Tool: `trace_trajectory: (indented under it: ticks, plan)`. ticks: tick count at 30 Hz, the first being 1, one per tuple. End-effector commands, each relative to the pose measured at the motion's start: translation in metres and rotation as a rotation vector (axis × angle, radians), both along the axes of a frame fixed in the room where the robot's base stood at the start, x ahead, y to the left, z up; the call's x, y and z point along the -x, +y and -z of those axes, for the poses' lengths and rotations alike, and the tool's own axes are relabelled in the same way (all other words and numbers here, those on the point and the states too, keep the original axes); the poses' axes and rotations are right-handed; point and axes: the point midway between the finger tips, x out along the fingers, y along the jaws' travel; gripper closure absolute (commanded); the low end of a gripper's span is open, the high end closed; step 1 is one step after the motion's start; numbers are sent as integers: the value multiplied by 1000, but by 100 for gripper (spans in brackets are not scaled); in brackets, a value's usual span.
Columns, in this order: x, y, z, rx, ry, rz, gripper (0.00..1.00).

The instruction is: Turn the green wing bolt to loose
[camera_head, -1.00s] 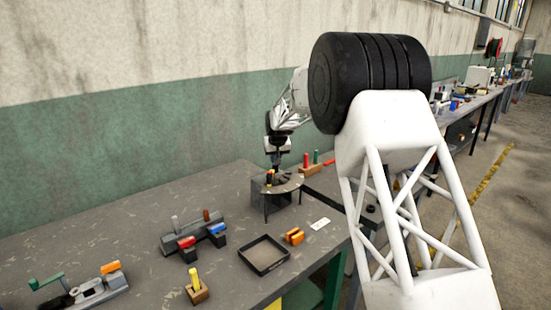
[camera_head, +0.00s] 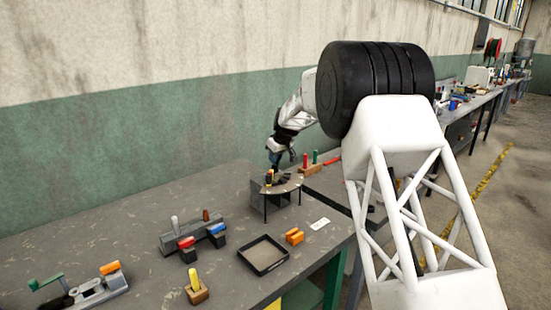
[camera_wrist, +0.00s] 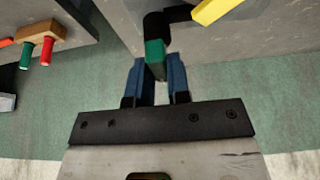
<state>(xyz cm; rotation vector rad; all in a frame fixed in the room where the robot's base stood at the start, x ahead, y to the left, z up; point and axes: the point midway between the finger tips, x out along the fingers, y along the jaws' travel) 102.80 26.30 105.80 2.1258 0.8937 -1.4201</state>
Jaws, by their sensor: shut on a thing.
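The green wing bolt (camera_wrist: 155,50) shows in the wrist view as a green piece with a dark, rounded part above it. My gripper (camera_wrist: 156,68) has its two blue fingers on either side of the green piece and is shut on it. In the head view my gripper (camera_head: 276,158) is tilted at the back of a small round-topped stand (camera_head: 288,187). The bolt cannot be made out there; the gripper and the stand's parts hide it.
A wooden block (camera_head: 311,169) with red and green pegs stands just right of the stand; it also shows in the wrist view (camera_wrist: 46,33). A yellow bar (camera_wrist: 215,10) is near the bolt. A black tray (camera_head: 263,268) and an orange piece (camera_head: 295,236) lie in front.

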Motion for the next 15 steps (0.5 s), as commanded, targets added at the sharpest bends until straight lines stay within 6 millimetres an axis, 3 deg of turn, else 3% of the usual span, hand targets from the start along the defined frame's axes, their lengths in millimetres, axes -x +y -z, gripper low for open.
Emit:
trace_trajectory:
  ticks: [11, 12, 15]
  plan:
    - [0, 0, -1, 1, -1, -6, 100]
    - [0, 0, -1, 1, -1, -6, 78]
    - [0, 0, -1, 1, -1, -5, 63]
